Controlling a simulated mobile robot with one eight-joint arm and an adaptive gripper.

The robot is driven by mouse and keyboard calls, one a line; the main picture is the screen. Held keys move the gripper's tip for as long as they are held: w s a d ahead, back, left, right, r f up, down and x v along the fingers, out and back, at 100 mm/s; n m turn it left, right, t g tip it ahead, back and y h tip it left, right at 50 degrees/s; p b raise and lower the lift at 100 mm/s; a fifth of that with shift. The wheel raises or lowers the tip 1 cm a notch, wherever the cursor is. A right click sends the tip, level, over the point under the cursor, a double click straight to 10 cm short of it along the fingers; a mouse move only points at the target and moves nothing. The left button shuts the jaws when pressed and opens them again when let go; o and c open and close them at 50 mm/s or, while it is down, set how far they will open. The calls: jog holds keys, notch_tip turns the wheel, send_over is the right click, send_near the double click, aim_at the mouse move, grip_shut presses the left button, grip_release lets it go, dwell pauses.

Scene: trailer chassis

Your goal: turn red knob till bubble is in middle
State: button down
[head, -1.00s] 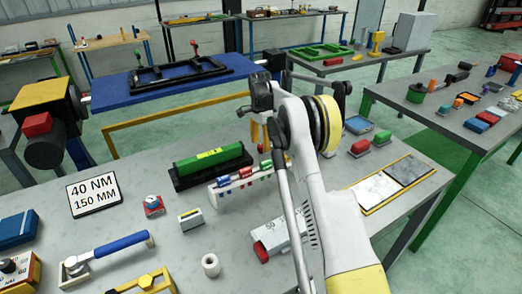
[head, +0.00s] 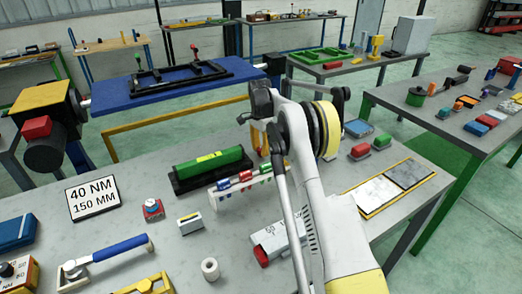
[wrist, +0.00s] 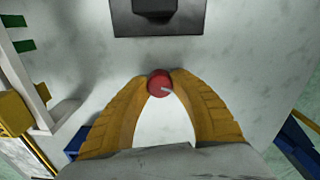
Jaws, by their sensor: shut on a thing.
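The red knob (wrist: 159,84) is small and round with a pale mark on its face. In the wrist view it sits between the tips of my gripper's yellow fingers (wrist: 160,78), which are shut on it. In the head view my arm hides the knob, and only a little of my yellow fingers (head: 257,138) shows. The green level (head: 190,168) lies on a black base on the grey bench, left of my gripper. Its yellow-green vial (head: 209,157) is on top. The bubble's exact place is too small to tell.
A rack of coloured pieces (head: 240,183) stands in front of the level. A white box with a red end (head: 279,238) is close to my arm. A 40 NM 150 MM sign (head: 95,199) and a blue-handled tool (head: 118,247) lie to the left. A dark block (wrist: 155,18) is beyond the knob.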

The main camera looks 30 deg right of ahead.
aim_at(260, 149)
jog(key=n+p, duration=0.2)
jog(key=n, duration=0.3)
jog(key=shift+r, duration=0.1)
jog(key=n+p, duration=0.1)
jog(key=n, duration=0.5)
jog(key=shift+n, duration=0.3)
dwell(0.4)
jog(key=c, duration=1.1)
grip_release()
jog(key=shift+o, duration=0.2)
notch_tip(260, 149, up, 12)
jog(key=shift+a, duration=0.2)
